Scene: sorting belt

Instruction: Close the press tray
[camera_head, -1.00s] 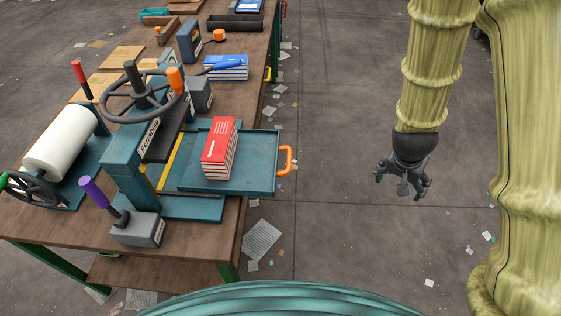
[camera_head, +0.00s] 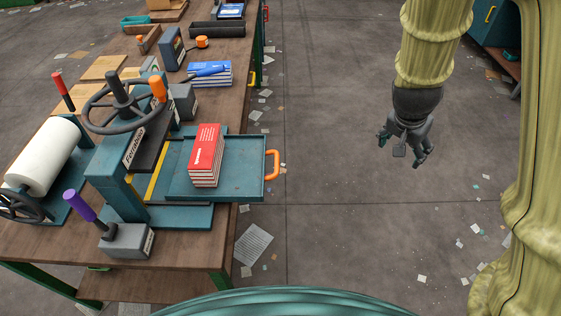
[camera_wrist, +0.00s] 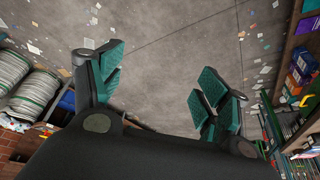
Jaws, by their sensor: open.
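The teal press tray (camera_head: 236,181) is pulled out to the right from the press (camera_head: 121,178) and juts past the table's edge. An orange handle (camera_head: 272,165) is on its right end. A stack of red books (camera_head: 205,155) lies on the tray. My gripper (camera_head: 403,158) hangs over the floor, well to the right of the handle, with clear space between them. It is open and empty, and its spread fingers also show in the wrist view (camera_wrist: 157,88). The wrist view shows neither tray nor handle.
The wooden table (camera_head: 190,255) holds a white roll (camera_head: 43,157), a purple-handled lever (camera_head: 80,205), a press wheel (camera_head: 124,101) and blue books (camera_head: 208,74). Paper scraps lie on the floor. The floor between table and gripper is otherwise free.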

